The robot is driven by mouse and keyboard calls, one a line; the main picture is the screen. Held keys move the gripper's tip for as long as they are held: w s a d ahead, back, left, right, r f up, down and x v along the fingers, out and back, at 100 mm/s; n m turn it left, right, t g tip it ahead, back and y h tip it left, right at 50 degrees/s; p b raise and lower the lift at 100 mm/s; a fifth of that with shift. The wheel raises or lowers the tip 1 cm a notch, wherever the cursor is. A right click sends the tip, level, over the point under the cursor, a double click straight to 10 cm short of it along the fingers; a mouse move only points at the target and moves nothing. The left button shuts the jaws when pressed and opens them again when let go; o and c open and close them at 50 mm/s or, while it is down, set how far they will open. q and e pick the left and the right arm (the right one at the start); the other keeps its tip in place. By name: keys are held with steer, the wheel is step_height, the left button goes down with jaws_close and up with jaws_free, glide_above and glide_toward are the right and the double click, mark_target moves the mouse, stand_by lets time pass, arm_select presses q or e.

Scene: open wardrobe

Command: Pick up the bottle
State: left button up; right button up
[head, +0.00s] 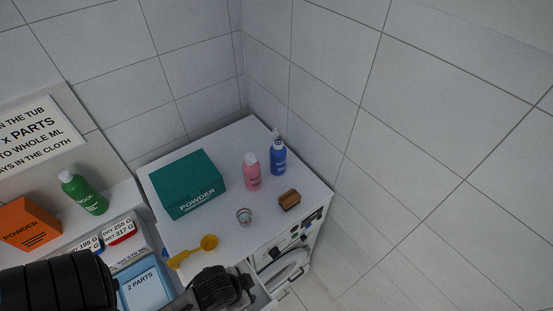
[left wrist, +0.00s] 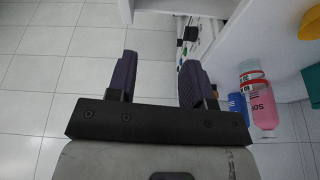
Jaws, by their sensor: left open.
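Several bottles are in the head view. A pink bottle (head: 252,174) and a blue bottle (head: 278,158) with pale caps stand upright side by side on the white top. A green bottle (head: 85,195) is on the ledge at the left. The pink bottle (left wrist: 264,112) and part of the blue bottle (left wrist: 236,106) show at the right of the left wrist view. My left gripper (left wrist: 157,80) is open and empty, its two dark fingers over floor tiles, apart from the bottles. Its fingertips are not clear in the head view. My right gripper is not in view.
The white top (head: 262,225) also holds a green powder box (head: 188,182), a yellow scoop (head: 197,251), a small striped cup (head: 244,216) and a brown brush (head: 289,200). An orange box (head: 28,226) is at left. Tiled walls close off the back and right.

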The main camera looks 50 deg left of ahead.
arm_select(q)
steer(key=shift+a, duration=0.1)
stand_by(0.3)
steer(key=shift+o, duration=1.2)
steer(key=shift+a, duration=0.1)
steer(key=o, duration=0.7)
